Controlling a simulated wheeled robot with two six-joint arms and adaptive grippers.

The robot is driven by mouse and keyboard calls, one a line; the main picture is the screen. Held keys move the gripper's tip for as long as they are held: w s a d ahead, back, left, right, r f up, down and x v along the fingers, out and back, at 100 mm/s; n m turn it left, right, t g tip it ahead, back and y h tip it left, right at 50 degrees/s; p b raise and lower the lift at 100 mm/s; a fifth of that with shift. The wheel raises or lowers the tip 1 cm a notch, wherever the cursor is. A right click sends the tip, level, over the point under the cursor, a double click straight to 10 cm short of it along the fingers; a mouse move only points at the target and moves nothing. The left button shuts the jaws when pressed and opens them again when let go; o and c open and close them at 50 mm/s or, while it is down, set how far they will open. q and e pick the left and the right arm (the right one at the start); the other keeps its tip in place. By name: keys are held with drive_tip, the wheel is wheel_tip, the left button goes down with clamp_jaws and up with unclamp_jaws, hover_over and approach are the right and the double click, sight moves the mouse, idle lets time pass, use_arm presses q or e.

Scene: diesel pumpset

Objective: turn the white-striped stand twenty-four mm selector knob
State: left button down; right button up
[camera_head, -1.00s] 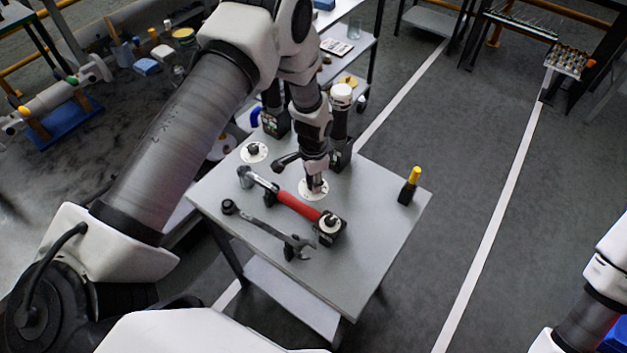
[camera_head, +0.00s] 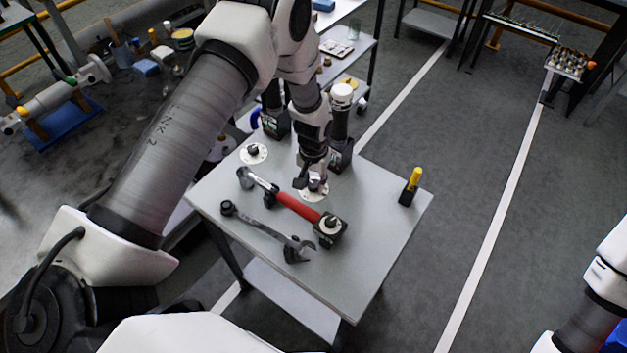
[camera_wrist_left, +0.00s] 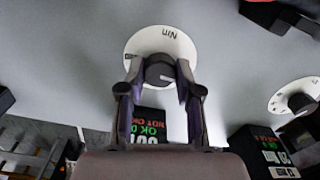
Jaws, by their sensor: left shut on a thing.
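The selector knob (camera_wrist_left: 159,71) is dark and round with a white stripe on its top. In the head view my left gripper (camera_head: 313,183) points down at this dial (camera_head: 318,196) on the grey table (camera_head: 375,225), and the knob is largely hidden by the fingers. My right gripper is out of view.
A second dial with a dark knob (camera_head: 253,151) lies left of my left gripper. A red-handled tool (camera_head: 298,206) and a wrench (camera_head: 265,228) lie in front. Black units stand behind. A yellow-topped black item (camera_head: 410,187) stands right; the table's right side is largely clear.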

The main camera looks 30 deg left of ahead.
sight(314, 183)
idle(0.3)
use_arm(q)
drive_tip(key=shift+s, duration=0.1)
drive_tip(key=c, duration=0.8)
unclamp_jaws()
wheel_tip(314, 183, up, 12)
drive_tip(key=shift+f, duration=0.1)
